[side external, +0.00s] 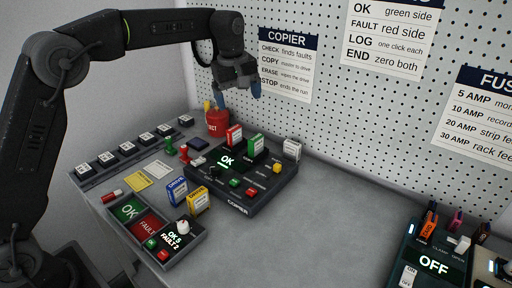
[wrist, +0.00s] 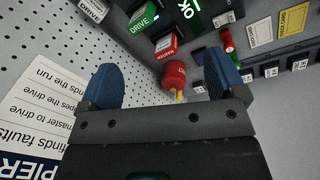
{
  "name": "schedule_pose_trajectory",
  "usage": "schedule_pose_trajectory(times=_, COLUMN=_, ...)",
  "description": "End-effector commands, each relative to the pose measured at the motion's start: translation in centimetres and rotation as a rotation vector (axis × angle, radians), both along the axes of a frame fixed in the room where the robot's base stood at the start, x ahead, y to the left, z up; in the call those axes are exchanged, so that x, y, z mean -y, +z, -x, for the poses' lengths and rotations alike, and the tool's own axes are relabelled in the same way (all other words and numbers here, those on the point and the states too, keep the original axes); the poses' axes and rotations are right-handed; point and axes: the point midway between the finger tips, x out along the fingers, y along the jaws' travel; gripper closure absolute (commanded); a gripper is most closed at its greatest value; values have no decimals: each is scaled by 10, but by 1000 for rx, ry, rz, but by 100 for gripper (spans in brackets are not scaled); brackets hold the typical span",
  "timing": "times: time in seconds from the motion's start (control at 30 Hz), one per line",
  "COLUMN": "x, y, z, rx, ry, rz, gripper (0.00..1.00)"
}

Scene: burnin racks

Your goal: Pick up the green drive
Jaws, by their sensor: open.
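The green drive (side external: 256,143) stands upright in the copier (side external: 262,196), at its back edge, between a red drive (side external: 234,136) and a white one (side external: 291,150). In the wrist view the green drive (wrist: 143,18) shows at the top, beyond my fingertips, with its DRIVE label visible. My gripper (side external: 239,92) is open and empty. It hangs in the air above and behind the copier, near the pegboard, apart from the green drive. Its blue fingers (wrist: 162,70) are spread wide in the wrist view.
A red canister (side external: 217,122) stands behind the copier, below my gripper. Blue (side external: 177,190) and yellow (side external: 196,200) drives stand in front of the copier.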

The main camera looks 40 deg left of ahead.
Motion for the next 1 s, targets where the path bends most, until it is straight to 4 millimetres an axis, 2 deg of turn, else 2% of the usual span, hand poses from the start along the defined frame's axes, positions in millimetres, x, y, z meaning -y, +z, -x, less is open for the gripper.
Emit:
schedule_pose_trajectory(times=0.03, x=-1, y=-17, z=-17, rx=-24, ry=58, rz=7, gripper=11)
schedule_pose_trajectory(times=0.1, x=-3, y=-38, z=-36, rx=-51, ry=143, rz=18, gripper=11)
schedule_pose_trajectory(times=0.2, x=-4, y=-67, z=-56, rx=-86, ry=258, rz=26, gripper=11)
schedule_pose_trajectory(times=0.33, x=-6, y=-98, z=-72, rx=-117, ry=371, rz=32, gripper=11)
schedule_pose_trajectory(times=0.5, x=-7, y=-118, z=-80, rx=-136, ry=444, rz=34, gripper=11)
schedule_pose_trajectory(times=0.77, x=-7, y=-139, z=-80, rx=-140, ry=454, rz=34, gripper=11)
schedule_pose_trajectory(times=1.0, x=-7, y=-178, z=-80, rx=-140, ry=452, rz=34, gripper=11)
